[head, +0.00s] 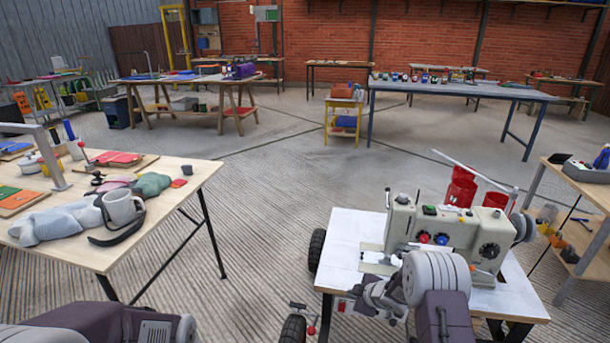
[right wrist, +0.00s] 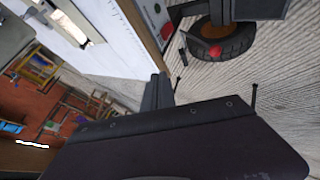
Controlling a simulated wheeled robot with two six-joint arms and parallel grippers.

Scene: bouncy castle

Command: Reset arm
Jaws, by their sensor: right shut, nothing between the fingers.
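My right arm comes in at the bottom right of the head view. Its right gripper (head: 372,296) is over the near left part of a small white table, in front of a cream sewing machine (head: 452,236). In the right wrist view the fingers (right wrist: 158,92) are together and hold nothing. I cannot tell how high they are above the table. Part of my left arm shows at the bottom left of the head view, but the left gripper is out of view.
The white sewing table (head: 345,250) has black wheels (head: 317,250) beside it. Shelving (head: 585,215) stands at right. Open floor (head: 290,190) lies between.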

